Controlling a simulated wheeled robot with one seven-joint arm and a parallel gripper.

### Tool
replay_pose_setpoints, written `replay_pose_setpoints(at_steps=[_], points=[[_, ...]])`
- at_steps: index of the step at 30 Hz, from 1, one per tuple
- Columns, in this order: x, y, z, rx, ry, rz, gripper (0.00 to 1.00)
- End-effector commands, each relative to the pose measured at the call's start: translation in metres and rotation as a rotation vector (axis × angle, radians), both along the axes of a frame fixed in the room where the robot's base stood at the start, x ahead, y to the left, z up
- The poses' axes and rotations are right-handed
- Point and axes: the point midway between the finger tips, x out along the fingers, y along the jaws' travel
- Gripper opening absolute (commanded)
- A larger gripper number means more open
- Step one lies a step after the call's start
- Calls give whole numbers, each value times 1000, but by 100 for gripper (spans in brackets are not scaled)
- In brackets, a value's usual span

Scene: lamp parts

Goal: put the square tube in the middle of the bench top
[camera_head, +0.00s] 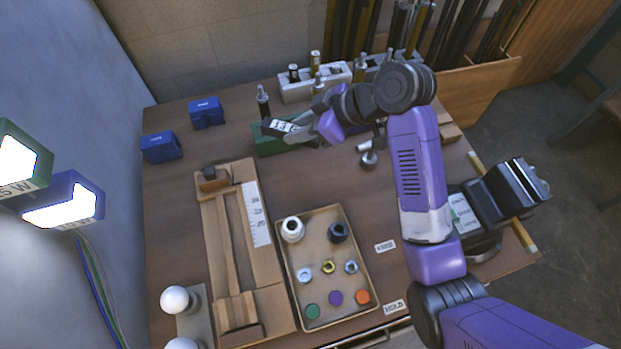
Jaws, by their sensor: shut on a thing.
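My gripper (272,127) is at the back left of the bench top (330,185), reaching left from my purple wrist over a green block. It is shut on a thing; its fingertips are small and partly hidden. A dark upright tube with a pale tip (263,101) shows right at the gripper's end and seems to be the square tube in its jaws. Whether its section is square is too small to tell. Its lower end is hidden, so I cannot tell whether it touches the green block (268,148).
A white holder (301,90) with upright tubes stands behind. Two blue blocks (207,112) (161,147) are at the left. A wooden jig (216,245) and a parts tray (283,262) fill the front. A small metal part (369,160) lies near the middle. Bare wood lies between.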

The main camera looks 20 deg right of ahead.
Motion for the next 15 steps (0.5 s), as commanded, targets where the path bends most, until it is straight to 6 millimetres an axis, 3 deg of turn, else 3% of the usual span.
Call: replay_pose_setpoints(at_steps=[6,15], points=[[20,0,25,-2,-3,283,0],[27,-10,61,-1,-1,565,0]])
